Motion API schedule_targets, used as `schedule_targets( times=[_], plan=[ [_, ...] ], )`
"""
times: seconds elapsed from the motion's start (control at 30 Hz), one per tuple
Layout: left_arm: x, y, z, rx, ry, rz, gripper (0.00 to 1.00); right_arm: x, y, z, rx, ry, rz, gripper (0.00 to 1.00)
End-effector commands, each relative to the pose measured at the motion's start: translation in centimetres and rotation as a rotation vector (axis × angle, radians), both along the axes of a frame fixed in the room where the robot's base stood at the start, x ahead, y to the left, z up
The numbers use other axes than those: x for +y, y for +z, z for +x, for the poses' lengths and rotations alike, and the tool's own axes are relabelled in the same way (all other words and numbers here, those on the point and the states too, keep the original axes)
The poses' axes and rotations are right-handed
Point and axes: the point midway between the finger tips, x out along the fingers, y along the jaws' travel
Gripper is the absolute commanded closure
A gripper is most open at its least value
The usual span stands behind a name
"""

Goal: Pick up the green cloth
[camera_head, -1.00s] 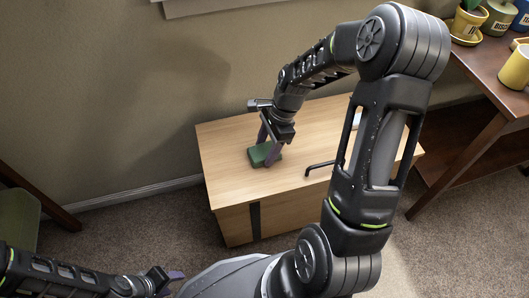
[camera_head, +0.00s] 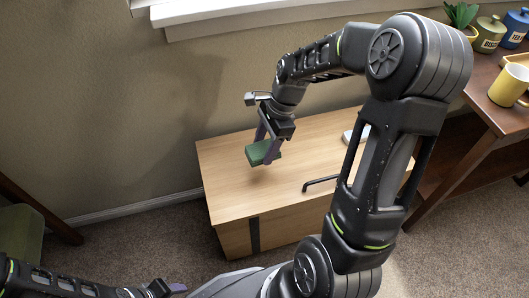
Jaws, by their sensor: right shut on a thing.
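The green cloth (camera_head: 261,153) is a small folded block, seen between the purple fingers of my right gripper (camera_head: 268,150). My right gripper is shut on it and holds it over the left part of the light wooden cabinet top (camera_head: 225,180). It appears a little above the surface. My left gripper (camera_head: 172,289) is at the bottom edge, low and away from the cabinet, partly cut off; its jaw opening is not clear.
A black handle-like bar (camera_head: 320,183) lies on the cabinet top, and a pale object (camera_head: 351,137) is partly hidden behind my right arm. A dark wooden table (camera_head: 478,95) at right holds a yellow mug (camera_head: 509,85) and pots. The wall is close behind.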

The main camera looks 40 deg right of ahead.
Motion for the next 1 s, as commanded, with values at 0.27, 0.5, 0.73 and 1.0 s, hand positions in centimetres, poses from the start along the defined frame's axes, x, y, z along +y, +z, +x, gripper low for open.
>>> schedule_targets(
  times=[0.27,0.5,0.73,1.0],
  plan=[
    [-0.20,0.58,-0.21,0.004,-0.005,-0.003,0.54,-0.03,1.64,0.00,0.000,0.000,0.000,0.85],
    [-0.19,0.54,-0.21,0.004,-0.005,-0.003,0.54,-0.02,1.59,0.01,0.000,0.000,0.000,0.85],
    [-0.18,0.55,-0.20,0.004,-0.004,-0.003,0.54,-0.02,1.58,0.01,0.000,0.000,0.000,0.85],
    [-0.17,0.55,-0.20,0.004,-0.004,-0.003,0.54,-0.02,1.57,0.01,0.000,0.000,0.000,0.68]
  ],
)
